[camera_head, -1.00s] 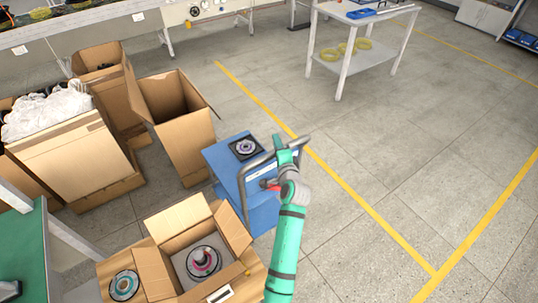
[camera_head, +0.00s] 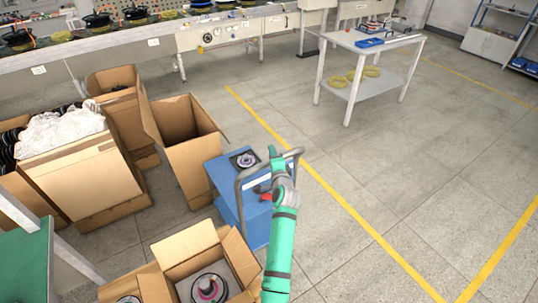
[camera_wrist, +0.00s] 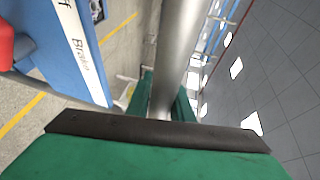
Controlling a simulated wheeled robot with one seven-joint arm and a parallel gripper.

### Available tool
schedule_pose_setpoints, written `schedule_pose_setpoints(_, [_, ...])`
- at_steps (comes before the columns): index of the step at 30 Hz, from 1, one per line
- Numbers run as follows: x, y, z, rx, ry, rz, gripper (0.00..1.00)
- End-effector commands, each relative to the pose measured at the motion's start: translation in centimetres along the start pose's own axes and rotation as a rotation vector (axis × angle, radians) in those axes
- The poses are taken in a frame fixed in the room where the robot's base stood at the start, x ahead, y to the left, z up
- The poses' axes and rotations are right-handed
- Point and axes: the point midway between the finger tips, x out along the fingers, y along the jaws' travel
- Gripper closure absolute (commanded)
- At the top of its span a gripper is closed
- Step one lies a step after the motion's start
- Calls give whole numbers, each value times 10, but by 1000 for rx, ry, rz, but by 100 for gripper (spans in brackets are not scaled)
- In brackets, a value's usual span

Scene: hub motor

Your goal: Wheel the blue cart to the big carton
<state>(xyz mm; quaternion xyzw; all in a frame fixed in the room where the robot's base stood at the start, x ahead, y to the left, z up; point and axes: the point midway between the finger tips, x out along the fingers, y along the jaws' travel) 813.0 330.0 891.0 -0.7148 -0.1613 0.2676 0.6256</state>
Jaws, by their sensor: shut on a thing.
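The blue cart (camera_head: 256,222) stands left of my arm in the head view, with a hub motor on a black plate (camera_head: 245,160) on its top. Its grey tubular handle (camera_head: 240,188) rises on the side facing me. My gripper (camera_head: 280,165) is shut on this handle at its right part. In the wrist view the handle tube (camera_wrist: 172,60) runs up from the dark gripper pad (camera_wrist: 155,130), and the cart's blue side (camera_wrist: 60,55) is at left. The tall open carton (camera_head: 193,150) stands just left of the cart, apparently empty; I cannot tell whether they touch.
A carton filled with white wrapping (camera_head: 85,170) and another open carton (camera_head: 120,100) stand further left. An open box holding a motor (camera_head: 190,258) is in front, near the cart. A white table (camera_head: 375,45) stands behind. The floor right of the yellow line (camera_head: 340,200) is clear.

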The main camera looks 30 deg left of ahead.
Motion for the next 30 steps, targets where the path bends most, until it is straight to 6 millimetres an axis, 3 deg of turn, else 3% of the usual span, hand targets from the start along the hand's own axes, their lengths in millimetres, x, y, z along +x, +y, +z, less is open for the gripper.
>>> schedule_pose_setpoints(2, [0, -1, 3, -1, -4, -1, 100])
schedule_pose_setpoints(3, [0, -1, 3, -1, -4, -1, 77])
schedule_pose_setpoints(5, [0, -1, 3, -1, -4, -1, 63])
schedule_pose_setpoints(6, [0, -1, 2, -1, -3, -1, 61])
schedule_pose_setpoints(17, [-4, 0, 0, -1, 0, 0, 61])
schedule_pose_setpoints(23, [-30, 0, -2, -1, 3, -1, 61])
schedule_pose_setpoints(30, [-74, 1, -3, 0, 4, 0, 61])
